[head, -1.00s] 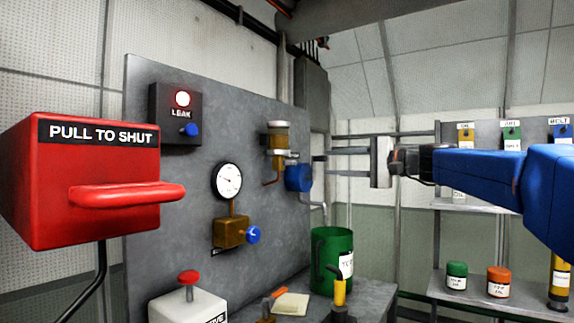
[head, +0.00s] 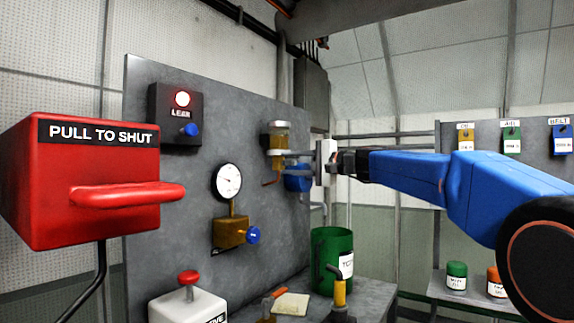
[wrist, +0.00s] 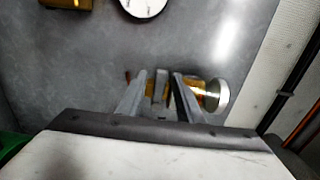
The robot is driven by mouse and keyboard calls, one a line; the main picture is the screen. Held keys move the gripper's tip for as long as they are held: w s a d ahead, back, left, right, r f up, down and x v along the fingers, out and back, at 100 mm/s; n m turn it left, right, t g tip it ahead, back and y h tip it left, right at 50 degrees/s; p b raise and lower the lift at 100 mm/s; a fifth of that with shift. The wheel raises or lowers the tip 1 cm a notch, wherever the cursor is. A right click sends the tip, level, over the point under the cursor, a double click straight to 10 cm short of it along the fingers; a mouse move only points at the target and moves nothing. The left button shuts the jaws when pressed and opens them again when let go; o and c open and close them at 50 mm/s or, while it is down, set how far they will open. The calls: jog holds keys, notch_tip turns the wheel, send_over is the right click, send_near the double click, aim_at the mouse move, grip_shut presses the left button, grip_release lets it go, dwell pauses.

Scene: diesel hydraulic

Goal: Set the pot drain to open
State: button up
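The amber pot (head: 278,137) hangs on the right part of the grey panel, with a metal collar and a small copper-coloured outlet pipe (head: 268,183) below. It also shows in the wrist view (wrist: 201,88), lying sideways, with a round grey end. A blue round part (head: 297,184) sits beside it, partly hidden by my gripper. My gripper (head: 290,157) is just right of the pot, pointing at it. In the wrist view the fingers (wrist: 159,88) are apart, with a grey piece between them in front of the pot. I cannot tell whether they touch it. The drain's setting is unclear.
A gauge (head: 227,182) with a brass block and blue knob (head: 253,235) is left of the pot. A leak box (head: 174,116) has a lit red lamp. A green can (head: 331,262) stands on the bench below. A red pull box (head: 95,205) is at the near left.

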jog(key=shift+w+a, duration=0.45)
jog(key=shift+a, duration=0.15)
jog(key=shift+c, duration=0.4)
grip_shut()
